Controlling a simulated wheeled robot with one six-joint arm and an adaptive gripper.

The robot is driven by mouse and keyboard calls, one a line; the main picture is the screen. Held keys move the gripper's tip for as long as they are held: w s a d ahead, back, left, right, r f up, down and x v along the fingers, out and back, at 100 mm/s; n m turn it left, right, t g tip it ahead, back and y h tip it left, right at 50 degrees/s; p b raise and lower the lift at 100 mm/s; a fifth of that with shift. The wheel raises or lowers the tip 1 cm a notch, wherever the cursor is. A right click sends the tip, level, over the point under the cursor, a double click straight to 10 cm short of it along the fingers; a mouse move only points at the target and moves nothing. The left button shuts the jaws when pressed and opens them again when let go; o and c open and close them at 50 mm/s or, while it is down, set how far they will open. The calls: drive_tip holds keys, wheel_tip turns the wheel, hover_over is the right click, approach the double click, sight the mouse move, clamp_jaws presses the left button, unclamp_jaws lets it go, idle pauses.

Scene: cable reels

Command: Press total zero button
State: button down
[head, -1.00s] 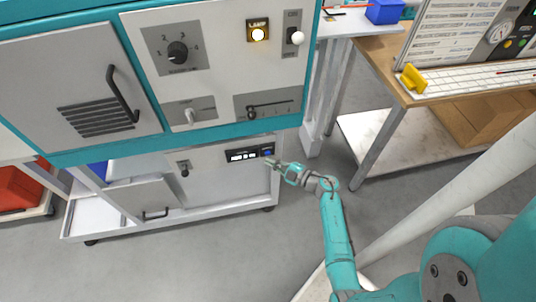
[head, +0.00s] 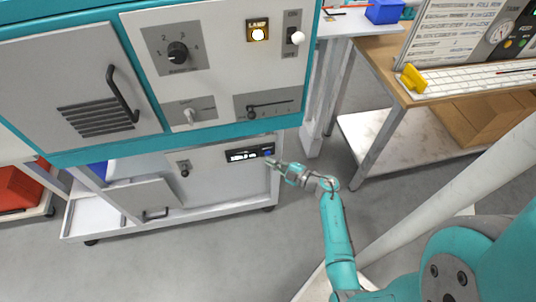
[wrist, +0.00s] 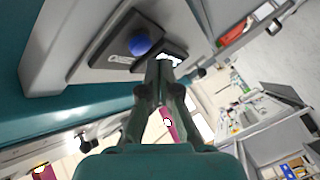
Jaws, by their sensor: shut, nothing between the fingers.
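The blue button (wrist: 140,44) sits on a dark plate with a small white label, beside a display (wrist: 172,60) that is partly hidden behind my fingertips. In the head view the button (head: 268,153) is at the right end of the dark counter panel (head: 241,155), on the lower grey front of the cabinet. The digits are too small to read. My gripper (wrist: 163,62) is shut and empty, with its tips together close to the panel, on the display side of the button. In the head view my gripper (head: 271,164) is just below and right of the button. Contact cannot be told.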

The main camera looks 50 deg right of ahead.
drive_tip(key=shift+w+d, duration=0.1)
drive_tip(key=shift+w, duration=0.05)
drive_tip(key=shift+w+d, duration=0.15)
drive_tip(key=shift+w, duration=0.1)
drive_tip(key=shift+w+d, duration=0.25)
drive_tip(key=shift+w, duration=0.05)
idle(1.0)
drive_tip(key=shift+s+a, duration=0.1)
idle(0.4)
drive_tip(key=shift+s+a, duration=0.4)
drive_tip(key=shift+s, duration=0.2)
drive_tip(key=shift+s+a, duration=0.7)
drive_tip(key=shift+s, duration=0.35)
drive_tip(key=shift+s+a, duration=0.7)
drive_tip(key=shift+s, duration=0.3)
drive_tip(key=shift+a, duration=0.1)
